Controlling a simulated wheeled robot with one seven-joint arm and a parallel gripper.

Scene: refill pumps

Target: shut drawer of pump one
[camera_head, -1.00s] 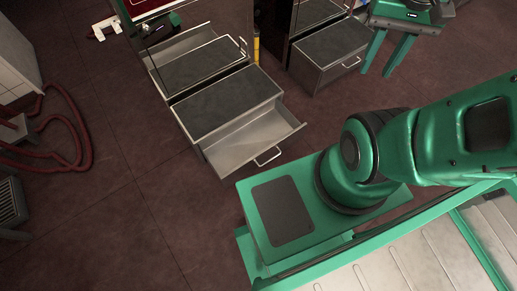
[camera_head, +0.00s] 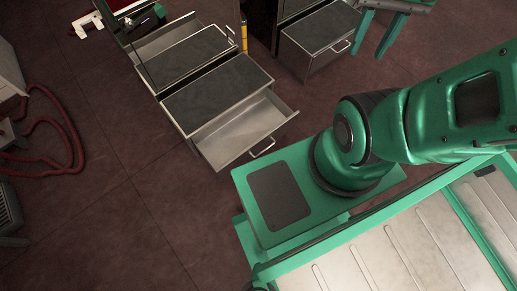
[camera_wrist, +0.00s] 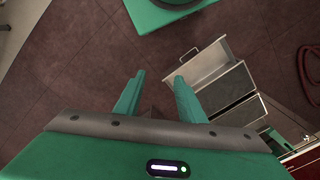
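An open metal drawer (camera_head: 240,130) sticks out of the near end of a low steel cabinet with a dark top (camera_head: 215,95). A thin bar handle (camera_head: 262,148) is on its front, and the drawer looks empty. No label shows which pump is number one.
Another drawer (camera_head: 165,40) stands open at the cabinet's far end. A second cabinet (camera_head: 318,48) with a handle stands at the upper right. Red hoses (camera_head: 70,140) lie at the left. Bare dark floor (camera_head: 120,220) is left of the drawer.

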